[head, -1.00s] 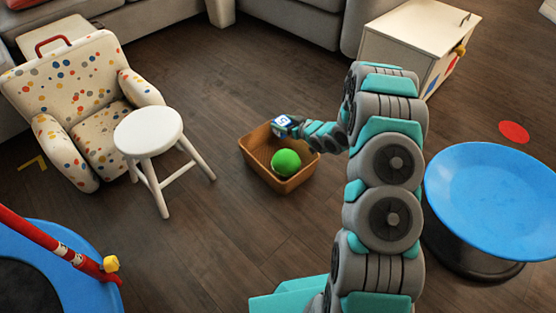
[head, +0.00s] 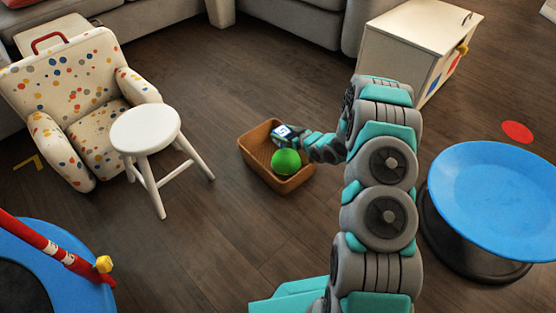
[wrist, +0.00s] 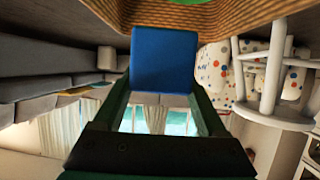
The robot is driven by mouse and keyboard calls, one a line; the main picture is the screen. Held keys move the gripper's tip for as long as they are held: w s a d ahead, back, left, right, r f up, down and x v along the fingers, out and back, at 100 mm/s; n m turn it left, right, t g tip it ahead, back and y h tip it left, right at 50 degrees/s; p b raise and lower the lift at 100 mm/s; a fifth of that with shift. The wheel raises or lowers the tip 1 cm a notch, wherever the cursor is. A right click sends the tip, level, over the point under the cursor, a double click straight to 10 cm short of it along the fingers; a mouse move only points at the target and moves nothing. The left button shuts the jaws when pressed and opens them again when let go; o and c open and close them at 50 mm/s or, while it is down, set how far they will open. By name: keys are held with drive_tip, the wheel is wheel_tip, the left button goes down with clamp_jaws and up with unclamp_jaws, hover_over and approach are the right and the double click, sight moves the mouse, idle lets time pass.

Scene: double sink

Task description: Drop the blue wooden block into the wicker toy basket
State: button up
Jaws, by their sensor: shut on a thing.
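The blue wooden block (head: 283,131) shows in the head view with a pale, lettered face, held at the end of my arm. It appears in the wrist view as a plain blue face (wrist: 165,60) between two dark green fingers. My gripper (wrist: 163,88) is shut on it. The wicker toy basket (head: 258,173) stands on the floor, and the block appears over its back part. Its woven wall also shows in the wrist view (wrist: 110,14). I cannot tell the block's exact height above the basket floor.
A green ball (head: 286,162) lies inside the basket, close to the block in the picture. A white stool (head: 146,130) and a dotted armchair (head: 80,90) stand left. A blue round seat (head: 490,195) and a white cabinet (head: 410,40) are right. Floor around the basket is clear.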

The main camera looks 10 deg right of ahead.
drive_tip(key=o, duration=1.3)
drive_tip(key=shift+o, duration=0.2)
drive_tip(key=v, duration=0.7)
drive_tip(key=shift+s+d+r+p, duration=0.15)
drive_tip(key=shift+s+d+p, duration=0.05)
drive_tip(key=shift+s+p, duration=0.15)
drive_tip(key=shift+r, duration=0.1)
